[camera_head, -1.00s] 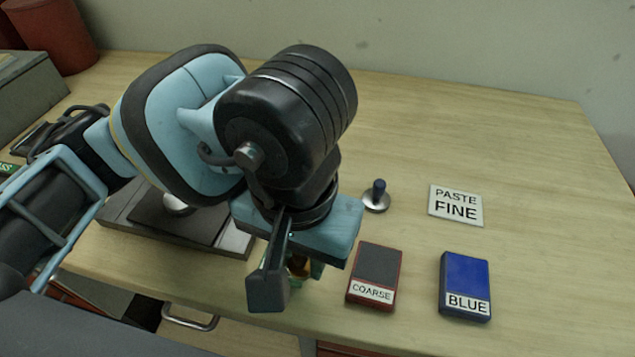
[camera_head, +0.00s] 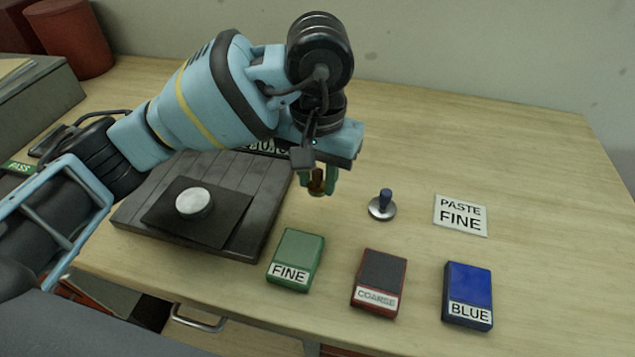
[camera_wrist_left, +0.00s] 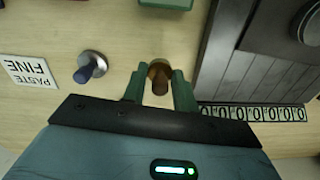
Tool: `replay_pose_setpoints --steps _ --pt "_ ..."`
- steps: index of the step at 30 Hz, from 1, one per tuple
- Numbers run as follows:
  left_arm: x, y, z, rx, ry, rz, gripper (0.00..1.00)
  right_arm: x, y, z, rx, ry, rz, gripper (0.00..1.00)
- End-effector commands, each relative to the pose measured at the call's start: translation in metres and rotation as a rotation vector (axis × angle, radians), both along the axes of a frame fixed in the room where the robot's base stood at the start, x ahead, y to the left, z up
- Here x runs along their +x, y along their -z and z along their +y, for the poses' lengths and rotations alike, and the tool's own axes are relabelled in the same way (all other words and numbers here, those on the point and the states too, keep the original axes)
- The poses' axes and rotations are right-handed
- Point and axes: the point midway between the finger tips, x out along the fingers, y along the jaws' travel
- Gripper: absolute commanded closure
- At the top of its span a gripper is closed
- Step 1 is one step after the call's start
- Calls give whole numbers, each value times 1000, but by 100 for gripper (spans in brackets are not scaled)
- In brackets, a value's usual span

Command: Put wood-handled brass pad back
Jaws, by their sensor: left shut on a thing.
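My left gripper (camera_head: 317,183) is shut on the wood-handled brass pad. The pad's brown handle and brass base show between the green fingers in the wrist view (camera_wrist_left: 159,76) and only partly in the head view (camera_head: 318,188). The gripper is between the dark slatted board (camera_head: 262,225) and a steel pad with a blue handle (camera_head: 383,206). I cannot tell whether the held pad touches the table. My right gripper is not in view.
A green FINE box (camera_head: 297,256), a red-edged COARSE box (camera_head: 379,277) and a BLUE box (camera_head: 467,290) lie along the front. A PASTE FINE card (camera_head: 461,215) lies at right. A round pale disc (camera_head: 194,202) sits on the board's dark sheet. The back right table is clear.

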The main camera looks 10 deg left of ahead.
Motion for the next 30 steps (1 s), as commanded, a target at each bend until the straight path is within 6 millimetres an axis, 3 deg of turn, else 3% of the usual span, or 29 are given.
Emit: replay_pose_setpoints --steps 9,16,30 --pt "13 2 2 0 -1 1 93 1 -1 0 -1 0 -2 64" --pt "11 32 2 0 1 0 93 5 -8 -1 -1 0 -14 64" --pt "11 42 2 0 1 1 93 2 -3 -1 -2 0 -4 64"
